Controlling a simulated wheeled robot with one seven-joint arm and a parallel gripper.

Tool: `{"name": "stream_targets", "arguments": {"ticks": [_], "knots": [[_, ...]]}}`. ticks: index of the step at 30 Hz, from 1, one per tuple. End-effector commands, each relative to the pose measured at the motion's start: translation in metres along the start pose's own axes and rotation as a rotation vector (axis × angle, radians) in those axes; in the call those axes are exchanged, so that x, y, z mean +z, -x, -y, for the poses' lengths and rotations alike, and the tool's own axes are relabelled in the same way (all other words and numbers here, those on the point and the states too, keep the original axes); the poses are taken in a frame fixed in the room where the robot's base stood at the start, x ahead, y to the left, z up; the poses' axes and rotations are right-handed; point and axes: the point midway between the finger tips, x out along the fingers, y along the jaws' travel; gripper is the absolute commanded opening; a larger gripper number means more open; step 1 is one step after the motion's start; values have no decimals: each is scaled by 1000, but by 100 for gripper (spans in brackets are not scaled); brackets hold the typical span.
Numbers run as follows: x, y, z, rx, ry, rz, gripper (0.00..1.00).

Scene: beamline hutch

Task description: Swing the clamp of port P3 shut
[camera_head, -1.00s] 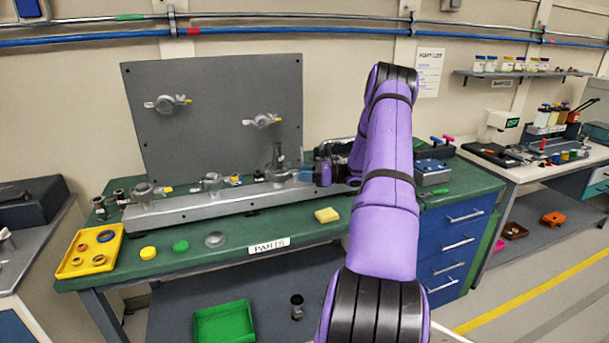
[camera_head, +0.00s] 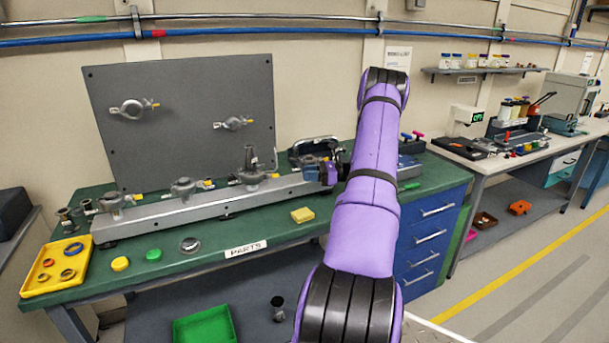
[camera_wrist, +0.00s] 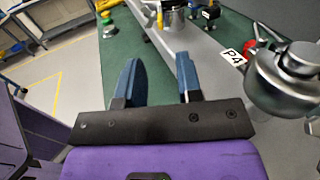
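My gripper (camera_wrist: 158,60) is open, its two blue fingers apart with nothing between them. In the head view my gripper (camera_head: 312,172) is over the right part of the grey rail (camera_head: 205,207), right of a flanged fitting with a tall stub (camera_head: 252,172). No P3 label is readable; this fitting may be port P3. Its clamp's state is too small to tell. In the wrist view a metal fitting (camera_wrist: 285,80) beside a P4 label (camera_wrist: 233,57) is close at the right. Another fitting (camera_wrist: 172,18) is cut off at the top edge.
Two more fittings stand on the rail's left part (camera_head: 183,187). A grey upright panel (camera_head: 185,150) with two clamped ports rises behind. A dark toolbox (camera_head: 315,150) is behind my gripper.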

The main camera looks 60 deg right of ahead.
Motion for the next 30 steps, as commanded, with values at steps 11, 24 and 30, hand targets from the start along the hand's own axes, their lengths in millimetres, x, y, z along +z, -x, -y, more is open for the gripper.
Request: {"name": "stream_targets", "arguments": {"ticks": [11,24,30], "knots": [[-1,-31,-14,87,34,-157,0],[19,-92,-90,632,616,-1064,0],[65,-100,-99,850,1048,-1337,0]]}}
